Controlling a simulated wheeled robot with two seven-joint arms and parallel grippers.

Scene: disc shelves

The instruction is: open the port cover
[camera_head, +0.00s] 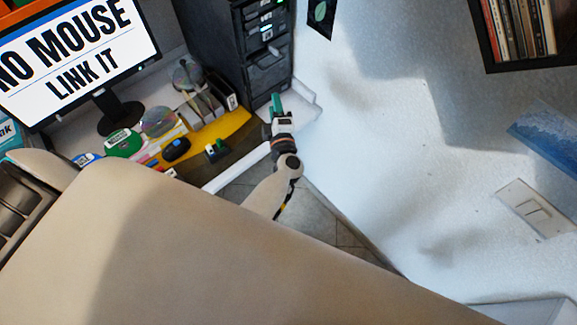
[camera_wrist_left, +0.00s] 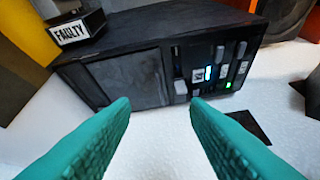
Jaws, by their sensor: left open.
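A dark cabinet (camera_head: 222,42) stands behind the desk, and it also shows in the left wrist view (camera_wrist_left: 185,28). Its front has a plain dark grey panel (camera_wrist_left: 128,78) that looks like the port cover and appears closed. The panel also shows in the head view (camera_head: 268,72), low on the cabinet front. My left gripper (camera_head: 277,100) is just below and in front of the cabinet. In the left wrist view its teal fingers (camera_wrist_left: 160,103) are spread with nothing between them, apart from the panel. My right gripper is not in view.
Beside the panel are slots with small levers and lit indicators (camera_wrist_left: 215,72). A "FAULTY" label block (camera_wrist_left: 77,27) sits on the cabinet. The monitor (camera_head: 75,55), discs (camera_head: 158,121) and a yellow tray (camera_head: 232,124) are left of my gripper. A white wall is right.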

